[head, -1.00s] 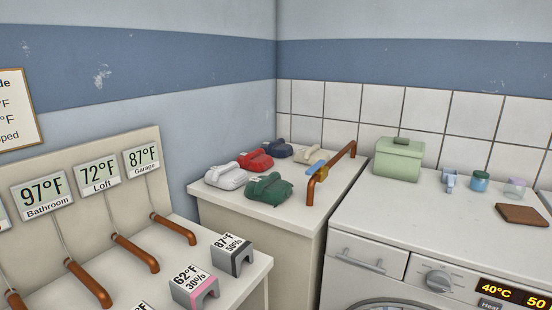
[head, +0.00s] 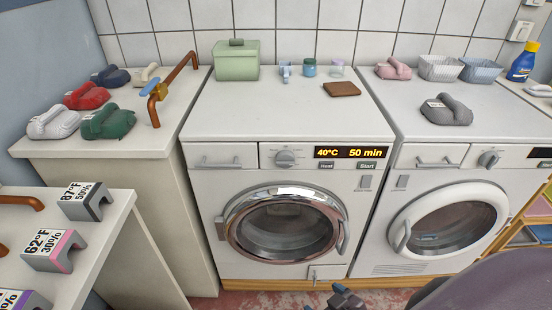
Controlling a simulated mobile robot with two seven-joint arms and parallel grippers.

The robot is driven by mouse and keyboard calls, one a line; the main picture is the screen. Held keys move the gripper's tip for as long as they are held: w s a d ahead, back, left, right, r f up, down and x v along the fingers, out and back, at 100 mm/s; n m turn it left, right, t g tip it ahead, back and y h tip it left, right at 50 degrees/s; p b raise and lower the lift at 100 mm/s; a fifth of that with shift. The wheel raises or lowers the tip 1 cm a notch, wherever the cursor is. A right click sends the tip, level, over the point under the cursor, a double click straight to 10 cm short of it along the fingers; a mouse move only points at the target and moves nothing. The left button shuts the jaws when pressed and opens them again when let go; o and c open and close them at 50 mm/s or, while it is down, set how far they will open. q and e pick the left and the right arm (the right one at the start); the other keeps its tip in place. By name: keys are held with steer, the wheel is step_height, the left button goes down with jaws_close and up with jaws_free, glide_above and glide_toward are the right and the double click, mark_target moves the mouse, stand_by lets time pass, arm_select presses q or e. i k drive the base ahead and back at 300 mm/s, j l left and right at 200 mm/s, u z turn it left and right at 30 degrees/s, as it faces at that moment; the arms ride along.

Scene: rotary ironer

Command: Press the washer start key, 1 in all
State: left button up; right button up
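The washer (head: 205,175) is the white front loader in the middle of the head view, with a chrome-ringed round door (head: 285,190) that is shut. Its display (head: 351,153) reads 40°C and 50 min. The start key (head: 367,166), labelled Start, sits below the display's right part, beside the Heat key (head: 326,166). A dark gripper, seemingly my right one (head: 345,298), shows at the bottom edge, low in front of the washer and well below the key. Its fingers are too small and cut off to read. My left gripper is out of view.
A second white machine (head: 455,155) stands to the right. A green box (head: 236,60), small jars and a brown wallet-like item (head: 341,89) lie on the washer top. The washer's front panel is unobstructed.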

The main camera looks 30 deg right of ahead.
mark_target(361, 164)
steer(key=k+l, duration=0.1)
steer(key=l, duration=0.55)
steer(key=k+l, duration=0.1)
steer(key=l, duration=0.55)
steer(key=k+l, duration=0.1)
steer(key=l, duration=0.55)
steer(key=k+l, duration=0.15)
steer(key=l, duration=0.5)
